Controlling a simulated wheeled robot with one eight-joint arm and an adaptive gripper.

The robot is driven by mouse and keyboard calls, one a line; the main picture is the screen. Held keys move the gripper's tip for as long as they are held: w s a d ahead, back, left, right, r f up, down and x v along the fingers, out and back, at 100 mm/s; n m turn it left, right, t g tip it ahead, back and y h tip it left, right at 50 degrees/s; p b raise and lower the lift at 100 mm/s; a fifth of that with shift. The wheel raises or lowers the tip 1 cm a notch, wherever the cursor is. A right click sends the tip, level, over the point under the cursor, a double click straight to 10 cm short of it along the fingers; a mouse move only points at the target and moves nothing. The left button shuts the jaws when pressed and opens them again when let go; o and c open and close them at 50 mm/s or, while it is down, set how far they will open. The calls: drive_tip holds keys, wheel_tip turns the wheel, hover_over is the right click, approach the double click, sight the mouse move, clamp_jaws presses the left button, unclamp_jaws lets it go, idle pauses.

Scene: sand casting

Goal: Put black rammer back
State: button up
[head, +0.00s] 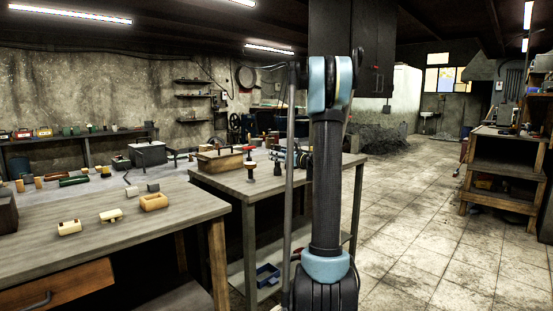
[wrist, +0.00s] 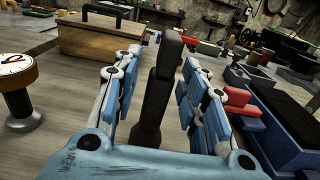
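Whether a fingertip touches the rammer's upper part is unclear. In the head view my gripper (head: 292,157) is low over the middle table, partly behind my arm, and the rammer cannot be made out clearly there.
A round-topped stand (wrist: 17,85) is left of my gripper. A wooden box with a black handle (wrist: 98,38) lies beyond it. A blue bin with black contents (wrist: 285,115) and a red item (wrist: 238,102) are close on the right. Open floor (head: 430,230) lies right of the tables.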

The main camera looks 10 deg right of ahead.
drive_tip(key=shift+r, duration=0.1)
drive_tip(key=v, duration=1.2)
drive_tip(key=s+a+f+n+g+h, duration=0.1)
drive_tip(key=s+a+f+n+g, duration=0.2)
drive_tip(key=s+a+n, duration=0.35)
drive_tip(key=s+a+f+n+g+h, duration=0.1)
drive_tip(key=s+a+f+n+g, duration=0.25)
drive_tip(key=s, duration=0.55)
drive_tip(key=s+a+f+n+g+h, duration=0.1)
drive_tip(key=s+a+f+n+g, duration=0.15)
drive_tip(key=s+a+n, duration=0.4)
drive_tip(key=s+d+f+n+g+h, duration=0.1)
drive_tip(key=s+d+f+n+h, duration=0.1)
drive_tip(key=s, duration=0.6)
drive_tip(key=s+d+f+n+g+h, duration=0.1)
drive_tip(key=s+d+f+n+h, duration=0.2)
drive_tip(key=s+f+n, duration=0.3)
drive_tip(key=s+d+f+n+g+h, duration=0.1)
drive_tip(key=s+d+f+n, duration=0.3)
drive_tip(key=s, duration=0.7)
drive_tip(key=shift+f+h, duration=0.6)
drive_tip(key=shift+h, duration=0.2)
drive_tip(key=shift+n, duration=0.25)
drive_tip(key=shift+w+d+f, duration=0.1)
drive_tip(key=shift+w+f, duration=0.1)
drive_tip(key=shift+w, duration=0.25)
